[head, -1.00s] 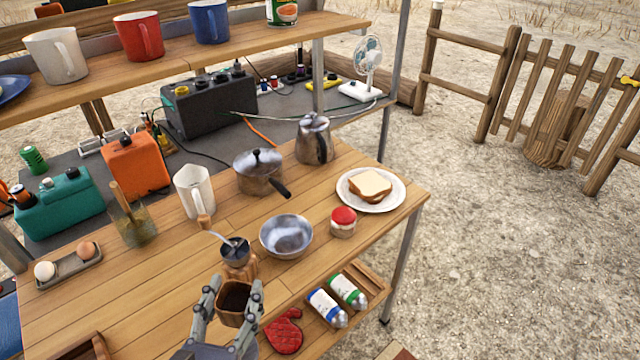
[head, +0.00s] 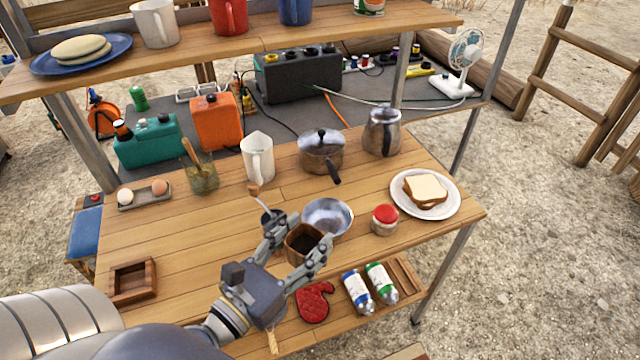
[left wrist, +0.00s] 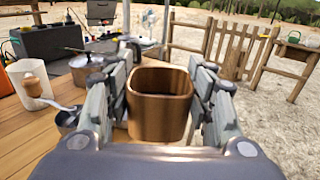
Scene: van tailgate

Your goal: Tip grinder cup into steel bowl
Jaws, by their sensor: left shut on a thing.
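My left gripper (head: 298,247) is shut on the wooden grinder cup (head: 298,254), with a finger on each side. The cup is upright, and dark contents show inside it in the head view. In the left wrist view the cup (left wrist: 160,104) sits between the fingers. The steel bowl (head: 328,215) stands on the wooden table just beyond the cup, its near edge partly hidden by the cup and gripper. The grinder body (head: 271,217) with its crank stands left of the bowl, partly hidden by a finger. My right gripper is not in view.
A red-lidded jar (head: 384,220) stands right of the bowl, and a plate with a sandwich (head: 425,190) is further right. A lidded pot (head: 321,152), a kettle (head: 383,132) and a white jug (head: 258,157) stand behind. The table's left middle is clear.

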